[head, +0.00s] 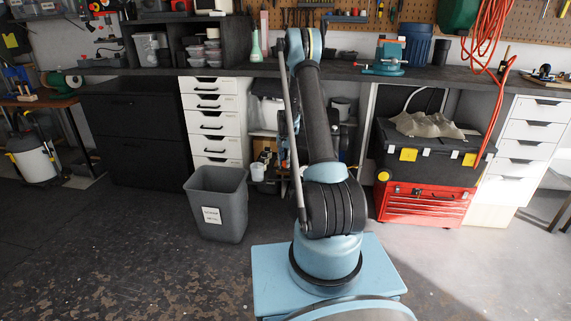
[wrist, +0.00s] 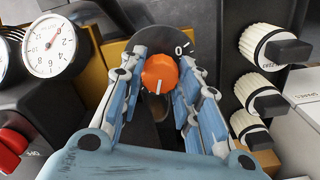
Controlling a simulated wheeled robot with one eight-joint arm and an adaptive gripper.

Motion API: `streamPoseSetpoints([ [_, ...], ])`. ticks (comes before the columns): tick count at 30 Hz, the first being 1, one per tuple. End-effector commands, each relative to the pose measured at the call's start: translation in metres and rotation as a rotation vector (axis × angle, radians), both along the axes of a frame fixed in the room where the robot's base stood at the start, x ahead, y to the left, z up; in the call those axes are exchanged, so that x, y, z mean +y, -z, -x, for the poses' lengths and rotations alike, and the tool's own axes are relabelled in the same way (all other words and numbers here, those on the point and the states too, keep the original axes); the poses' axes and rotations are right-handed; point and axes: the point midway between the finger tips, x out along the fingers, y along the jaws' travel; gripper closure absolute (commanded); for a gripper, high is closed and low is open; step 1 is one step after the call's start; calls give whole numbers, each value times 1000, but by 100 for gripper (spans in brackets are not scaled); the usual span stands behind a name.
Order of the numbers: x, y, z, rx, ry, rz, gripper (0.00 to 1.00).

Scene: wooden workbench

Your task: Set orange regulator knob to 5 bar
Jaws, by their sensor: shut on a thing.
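The orange regulator knob (wrist: 159,72) shows in the wrist view, with a white mark on its face pointing down. A dark round plate (wrist: 146,42) behind it carries a white 0 at upper right. My gripper (wrist: 162,76) has one blue finger on each side of the knob and is shut on it. A round white pressure gauge (wrist: 48,46) stands at upper left. Its needle slants to the upper right, but the exact reading is too small to tell. In the head view my arm reaches to the workbench (head: 345,71) and the knob cannot be made out.
In the wrist view, several cream knobs with black grips (wrist: 268,45) line the right side. A red button (wrist: 13,142) sits at lower left. In the head view, a grey bin (head: 216,200) and a red toolbox (head: 425,205) stand on the floor either side of my arm.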

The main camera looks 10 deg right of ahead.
Motion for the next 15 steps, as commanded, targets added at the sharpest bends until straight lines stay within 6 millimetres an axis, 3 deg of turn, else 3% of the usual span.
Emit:
streamPoseSetpoints([
  [15, 0, 0, -1, -1, 184, 0, 93],
])
